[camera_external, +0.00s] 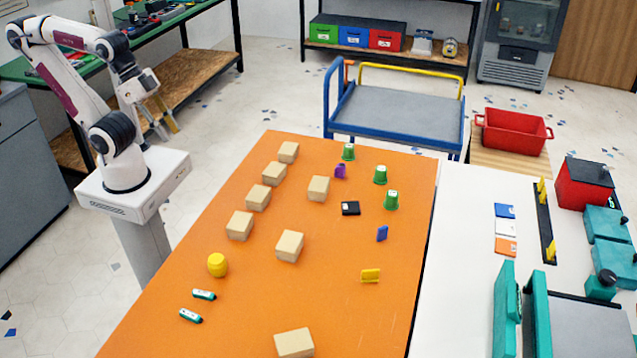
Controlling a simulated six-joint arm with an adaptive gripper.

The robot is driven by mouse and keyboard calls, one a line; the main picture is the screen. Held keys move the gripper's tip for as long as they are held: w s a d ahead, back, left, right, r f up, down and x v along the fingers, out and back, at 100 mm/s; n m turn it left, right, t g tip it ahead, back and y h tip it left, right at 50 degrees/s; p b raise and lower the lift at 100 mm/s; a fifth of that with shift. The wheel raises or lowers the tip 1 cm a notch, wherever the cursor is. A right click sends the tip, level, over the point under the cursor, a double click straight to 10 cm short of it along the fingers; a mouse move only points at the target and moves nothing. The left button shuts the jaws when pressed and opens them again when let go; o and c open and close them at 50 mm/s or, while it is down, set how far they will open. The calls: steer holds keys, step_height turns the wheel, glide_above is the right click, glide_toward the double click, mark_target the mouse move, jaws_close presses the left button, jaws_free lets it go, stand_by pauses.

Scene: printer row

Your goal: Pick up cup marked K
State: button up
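My gripper (163,128) hangs at the left, off the table and far from the cups. Its two fingers are apart with nothing between them.
The orange table (203,320) holds several wooden blocks, including one (318,188) left of the cups. A black box (350,208), purple piece (340,171), blue piece (382,233) and yellow piece (370,275) are near the cups. A yellow barrel (217,264) stands at the left.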

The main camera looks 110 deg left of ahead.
steer(key=o, duration=0.5)
steer(key=shift+w, duration=0.15)
